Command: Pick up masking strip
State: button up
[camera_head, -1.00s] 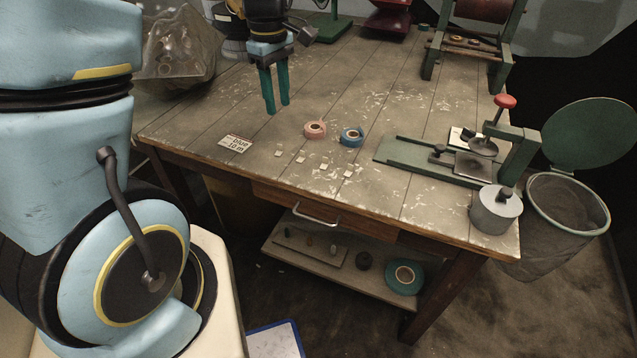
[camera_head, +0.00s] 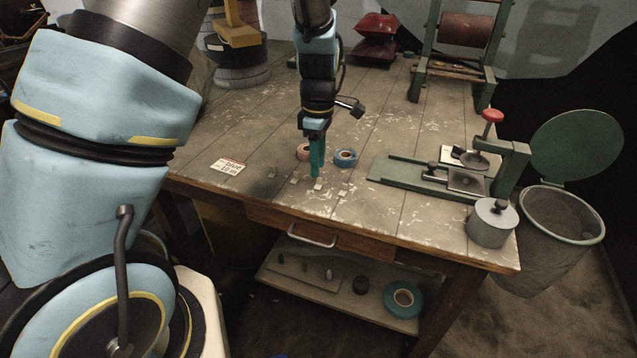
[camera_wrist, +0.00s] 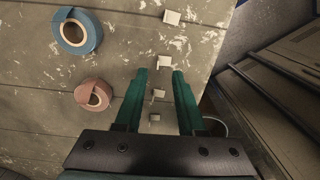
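Several small pale strips lie in a row near the table's front edge. In the head view one pale strip (camera_head: 318,184) shows right at my fingertips, with others to its left (camera_head: 295,179) and right (camera_head: 341,195). My gripper (camera_head: 316,174) points down at the row. In the wrist view my gripper (camera_wrist: 159,72) is open, with two green fingers apart. One strip (camera_wrist: 165,62) lies just beyond and between the fingertips. Two more strips (camera_wrist: 158,93) show between the fingers. Another strip (camera_wrist: 172,17) lies farther up. I cannot tell which is the masking one.
A blue tape roll (camera_head: 345,158) and a pinkish roll (camera_head: 303,151) lie behind the row. A label card (camera_head: 227,167) lies left. A green press (camera_head: 430,178) and a grey lidded weight (camera_head: 492,223) stand right. A drawer handle (camera_head: 312,240) sticks out below the table edge.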

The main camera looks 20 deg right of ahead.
aim_at(318, 184)
jog(key=shift+d+f+p, duration=0.2)
jog(key=shift+f+p, duration=0.1)
jog(key=shift+f, duration=1.6)
grip_shut()
